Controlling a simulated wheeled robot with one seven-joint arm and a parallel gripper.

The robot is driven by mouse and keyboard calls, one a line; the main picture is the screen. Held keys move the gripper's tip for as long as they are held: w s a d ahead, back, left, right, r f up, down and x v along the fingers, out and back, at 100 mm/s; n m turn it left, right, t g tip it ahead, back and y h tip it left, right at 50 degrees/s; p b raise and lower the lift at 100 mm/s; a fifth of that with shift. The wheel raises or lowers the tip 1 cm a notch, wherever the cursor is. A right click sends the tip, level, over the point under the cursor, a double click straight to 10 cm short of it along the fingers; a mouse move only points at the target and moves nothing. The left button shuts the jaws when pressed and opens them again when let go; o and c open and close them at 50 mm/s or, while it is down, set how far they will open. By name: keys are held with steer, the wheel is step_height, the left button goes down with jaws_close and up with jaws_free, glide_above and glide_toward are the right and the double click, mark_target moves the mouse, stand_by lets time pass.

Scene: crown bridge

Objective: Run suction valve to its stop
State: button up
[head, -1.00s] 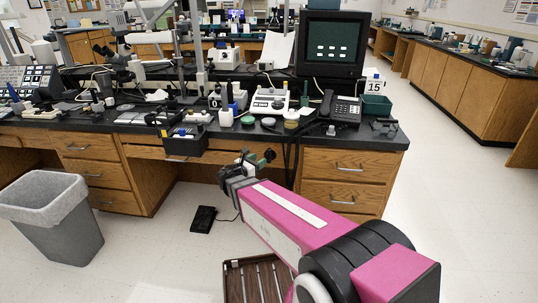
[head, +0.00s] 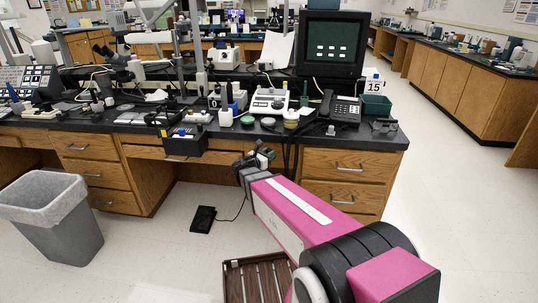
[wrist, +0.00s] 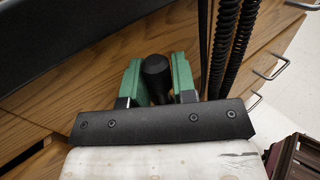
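A dark cylindrical knob, seemingly the suction valve's handle (wrist: 156,74), stands between the two green fingers of my gripper (wrist: 158,88) in the wrist view. The fingers flank it closely on both sides. I cannot tell whether they press on it or leave a thin gap. In the head view my gripper (head: 264,157) is under the front edge of the black bench top, by the dark hoses. The valve body is small there and mostly hidden by my gripper. The valve's angle cannot be made out.
Black ribbed hoses (wrist: 228,45) hang just right of the gripper, before wooden drawers (head: 343,182) with metal handles. The black bench top (head: 372,138) overhangs above. A grey bin (head: 60,235) stands at left. A black pedal (head: 203,219) and a brown slatted crate (head: 240,283) are on the floor.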

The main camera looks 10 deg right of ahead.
jaws_close()
steer(key=shift+s+d+f+m+g+y, duration=0.15)
steer(key=shift+d+f+m+y, duration=0.5)
steer(key=shift+m+y, duration=1.1)
steer(key=shift+s+d+f+m+g+y, duration=0.1)
steer(key=shift+s+d+f+m+y, duration=0.35)
steer(key=shift+m+y, duration=1.3)
steer(key=shift+d+f+m+g+y, duration=0.1)
steer(key=shift+d+f+m+y, duration=0.7)
steer(key=shift+m+y, duration=0.95)
steer(key=shift+a+m, duration=0.1)
steer(key=shift+m, duration=0.15)
